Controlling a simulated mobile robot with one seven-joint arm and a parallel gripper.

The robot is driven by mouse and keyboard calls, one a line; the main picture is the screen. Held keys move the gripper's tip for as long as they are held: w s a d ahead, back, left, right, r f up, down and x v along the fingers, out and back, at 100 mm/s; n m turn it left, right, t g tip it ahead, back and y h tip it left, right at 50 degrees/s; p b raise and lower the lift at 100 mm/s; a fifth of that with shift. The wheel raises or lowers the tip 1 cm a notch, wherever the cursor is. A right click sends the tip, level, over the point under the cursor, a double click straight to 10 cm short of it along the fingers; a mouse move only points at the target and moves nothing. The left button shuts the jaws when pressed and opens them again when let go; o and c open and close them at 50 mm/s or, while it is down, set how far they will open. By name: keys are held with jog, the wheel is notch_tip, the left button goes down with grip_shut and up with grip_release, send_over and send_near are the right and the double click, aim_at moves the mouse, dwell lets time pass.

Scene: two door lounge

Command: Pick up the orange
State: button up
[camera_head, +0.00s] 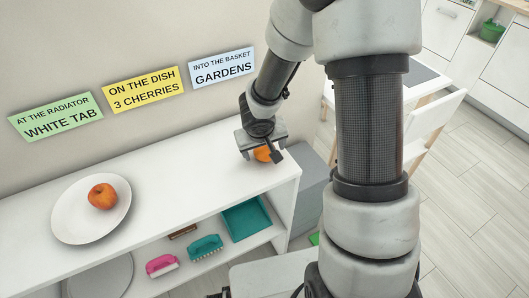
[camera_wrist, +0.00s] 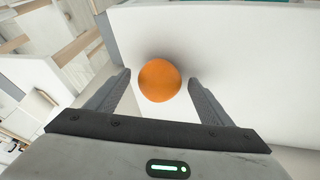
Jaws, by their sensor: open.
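The orange (camera_wrist: 159,80) sits on the white shelf top, near its right end. In the wrist view it is round and plain orange, and it lies between the two open fingers of my gripper (camera_wrist: 160,88), with a gap on each side. In the head view my gripper (camera_head: 262,147) is above the right end of the shelf and hides much of the orange (camera_head: 263,154).
A white plate (camera_head: 66,222) with a red-orange apple-like fruit (camera_head: 102,196) stands at the left of the shelf top (camera_head: 190,170). Pink (camera_head: 162,265) and teal (camera_head: 205,247) brushes and a teal tray (camera_head: 246,218) lie on the lower shelf. The middle of the top is clear.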

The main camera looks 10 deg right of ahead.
jog(key=c, duration=1.2)
